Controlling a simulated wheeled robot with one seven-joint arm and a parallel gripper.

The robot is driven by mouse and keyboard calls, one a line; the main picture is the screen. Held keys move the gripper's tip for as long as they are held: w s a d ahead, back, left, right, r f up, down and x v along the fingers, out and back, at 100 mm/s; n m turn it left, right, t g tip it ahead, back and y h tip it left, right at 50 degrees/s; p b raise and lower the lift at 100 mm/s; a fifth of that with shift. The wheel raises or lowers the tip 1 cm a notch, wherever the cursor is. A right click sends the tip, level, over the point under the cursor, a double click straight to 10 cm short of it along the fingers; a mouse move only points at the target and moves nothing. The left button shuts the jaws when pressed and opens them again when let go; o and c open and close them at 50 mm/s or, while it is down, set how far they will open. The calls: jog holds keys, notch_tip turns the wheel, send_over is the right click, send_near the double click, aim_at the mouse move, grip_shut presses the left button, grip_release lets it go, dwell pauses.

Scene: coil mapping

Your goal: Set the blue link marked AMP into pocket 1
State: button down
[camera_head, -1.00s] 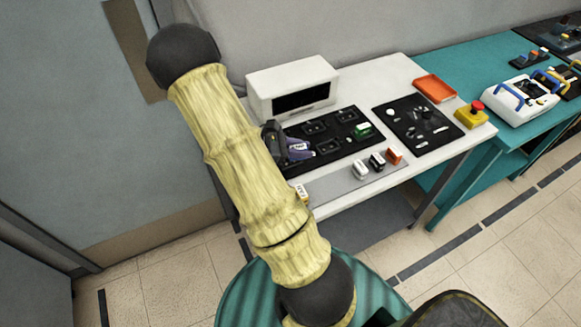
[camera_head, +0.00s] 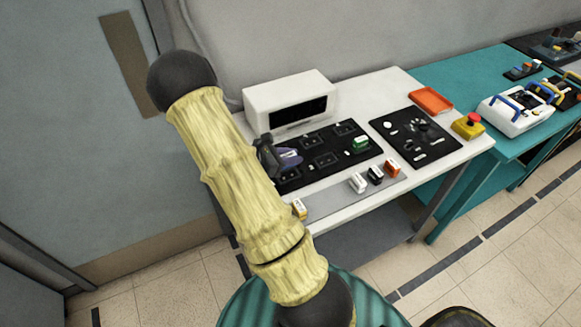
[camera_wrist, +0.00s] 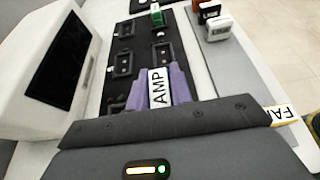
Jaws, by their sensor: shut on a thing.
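The blue-purple link marked AMP (camera_wrist: 158,86) is held in my gripper (camera_wrist: 160,100), its white label facing the wrist camera. In the head view my gripper (camera_head: 286,158) is over the left part of the black pocket board (camera_head: 310,168). Several pockets look empty, among them one at the board's middle (camera_head: 309,143) and one nearer the front (camera_head: 326,160). A green link (camera_head: 361,143) sits at the board's right side. No pocket number is readable, so I cannot tell which is pocket 1. The link's underside is hidden.
White (camera_head: 357,182), black (camera_head: 375,174) and orange (camera_head: 392,167) links stand on a grey strip. A white box with a dark screen (camera_head: 290,100) rises behind the board, close to my gripper.

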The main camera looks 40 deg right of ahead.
aim_at(291, 175)
jog(key=shift+f, duration=0.3)
notch_tip(291, 175, down, 3)
jog(key=shift+s+f, duration=0.1)
jog(key=shift+f, duration=0.45)
jog(key=shift+f, duration=0.25)
jog(key=c, duration=1.3)
grip_release()
jog(key=shift+o, duration=0.2)
